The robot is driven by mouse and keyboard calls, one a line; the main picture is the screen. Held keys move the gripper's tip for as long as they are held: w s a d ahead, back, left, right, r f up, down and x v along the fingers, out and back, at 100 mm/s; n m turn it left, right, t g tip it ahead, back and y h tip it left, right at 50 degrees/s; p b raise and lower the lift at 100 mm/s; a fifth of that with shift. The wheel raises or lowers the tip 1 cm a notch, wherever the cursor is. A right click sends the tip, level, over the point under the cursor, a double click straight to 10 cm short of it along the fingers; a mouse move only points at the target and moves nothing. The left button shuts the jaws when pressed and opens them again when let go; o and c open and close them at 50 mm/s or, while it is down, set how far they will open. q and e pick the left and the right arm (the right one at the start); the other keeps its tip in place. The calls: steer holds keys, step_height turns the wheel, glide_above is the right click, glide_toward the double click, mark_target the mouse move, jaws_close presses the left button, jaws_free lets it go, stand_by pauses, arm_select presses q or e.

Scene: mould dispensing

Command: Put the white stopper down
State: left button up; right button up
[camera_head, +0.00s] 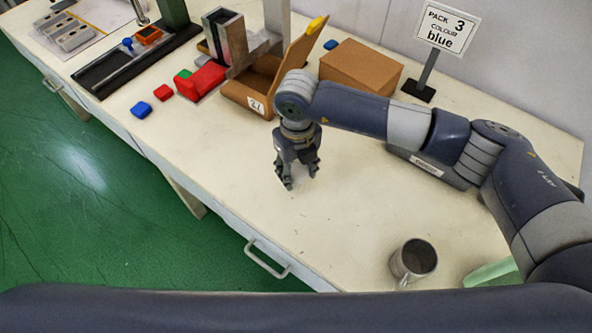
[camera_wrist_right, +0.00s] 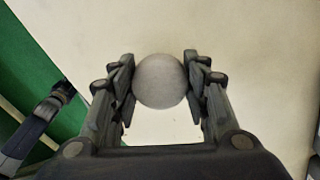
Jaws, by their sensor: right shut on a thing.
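My right gripper (camera_head: 300,176) hangs over the bare middle of the table, fingers pointing down. In the right wrist view the gripper (camera_wrist_right: 159,85) is shut on the white stopper (camera_wrist_right: 159,82), a pale round thing between its two fingers. I cannot make out the stopper in the head view, nor whether it touches the table top (camera_head: 345,215). My left gripper is not in the head view; a dark arm-like part at the left of the right wrist view may be mine, but its jaws cannot be read.
A metal mug (camera_head: 413,261) stands at the near right. An open cardboard box (camera_head: 246,97), a closed brown box (camera_head: 361,68) and a sign (camera_head: 447,28) reading "PACK 3 COLOUR blue" stand behind. The table around the gripper is clear.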

mark_target(296, 175)
steer(key=shift+w+a, duration=0.15)
steer(key=shift+w, duration=0.45)
step_height(296, 175, down, 4)
steer(key=shift+r+p, duration=0.25)
steer(key=shift+p, duration=0.4)
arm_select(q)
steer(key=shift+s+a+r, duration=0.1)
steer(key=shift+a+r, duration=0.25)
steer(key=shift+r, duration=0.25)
arm_select(e)
steer(key=shift+f, duration=0.1)
steer(key=shift+f+b, duration=0.2)
steer(key=shift+b, duration=0.1)
steer(key=o, duration=0.9)
steer(key=shift+r, duration=0.1)
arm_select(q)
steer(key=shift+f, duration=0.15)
arm_select(e)
steer(key=shift+r, duration=0.1)
